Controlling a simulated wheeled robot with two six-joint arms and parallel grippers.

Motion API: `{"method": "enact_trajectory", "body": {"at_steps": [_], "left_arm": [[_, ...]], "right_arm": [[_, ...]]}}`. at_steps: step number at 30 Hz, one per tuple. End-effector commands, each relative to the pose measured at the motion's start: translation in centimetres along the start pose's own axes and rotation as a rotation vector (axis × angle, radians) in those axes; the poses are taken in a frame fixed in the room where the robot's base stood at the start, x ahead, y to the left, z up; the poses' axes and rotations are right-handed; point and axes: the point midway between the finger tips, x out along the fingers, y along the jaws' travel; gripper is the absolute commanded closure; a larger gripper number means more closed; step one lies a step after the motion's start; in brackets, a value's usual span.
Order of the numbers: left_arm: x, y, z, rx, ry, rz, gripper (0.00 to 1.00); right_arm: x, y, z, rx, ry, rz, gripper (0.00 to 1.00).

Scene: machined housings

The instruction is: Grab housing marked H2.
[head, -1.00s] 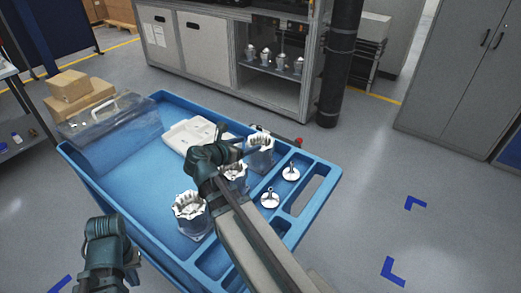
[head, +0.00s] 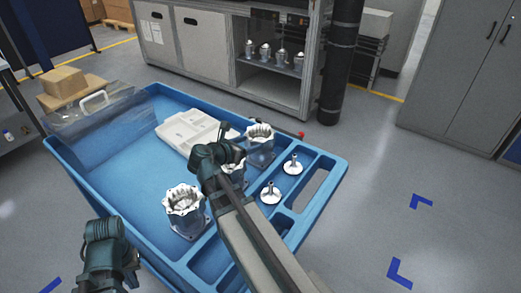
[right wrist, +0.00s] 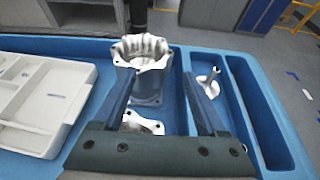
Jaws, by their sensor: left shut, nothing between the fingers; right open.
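Three pale metal housings with scalloped rims stand on the blue cart. The near one (head: 185,202) is left of my right arm, and the far one (head: 260,142) is beyond it. The middle one (head: 238,170) is mostly hidden behind my right gripper (head: 222,134). No H2 marking is legible. In the right wrist view my right gripper (right wrist: 160,88) is open and empty. An upright housing (right wrist: 145,62) shows beyond and between its fingers, and part of another (right wrist: 143,122) shows below them. My left gripper (head: 130,268) is shut and empty at the lower left.
The blue cart (head: 70,172) has raised rims and compartments. Two white flanged parts with stems (head: 271,193) (head: 293,165) stand at its right. A bench (head: 190,50) with more parts stands behind.

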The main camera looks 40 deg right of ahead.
Motion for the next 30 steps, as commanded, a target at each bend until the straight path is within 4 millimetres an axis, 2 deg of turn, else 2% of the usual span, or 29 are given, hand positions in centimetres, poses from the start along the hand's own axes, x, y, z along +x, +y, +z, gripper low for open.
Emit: {"method": "enact_trajectory", "body": {"at_steps": [1,3,9,23,30], "left_arm": [[0.8,0.1,-0.1,0.0,0.0,0.0,1.0],[1.4,0.1,-0.1,0.0,0.0,0.0,1.0],[2.4,0.2,-0.1,0.0,0.0,0.0,1.0],[2.9,0.3,-0.2,0.0,0.0,0.0,1.0],[4.2,0.4,-0.2,0.001,0.0,0.0,1.0]], "right_arm": [[1.4,0.1,-0.3,0.002,0.0,-0.003,0.25],[2.8,0.1,-0.3,0.003,0.0,-0.003,0.25],[5.8,0.0,-0.2,0.002,0.0,-0.002,0.25],[7.5,-0.2,-0.1,0.001,0.0,-0.001,0.25],[10.9,-0.6,-0.1,0.002,0.0,-0.002,0.25]]}}
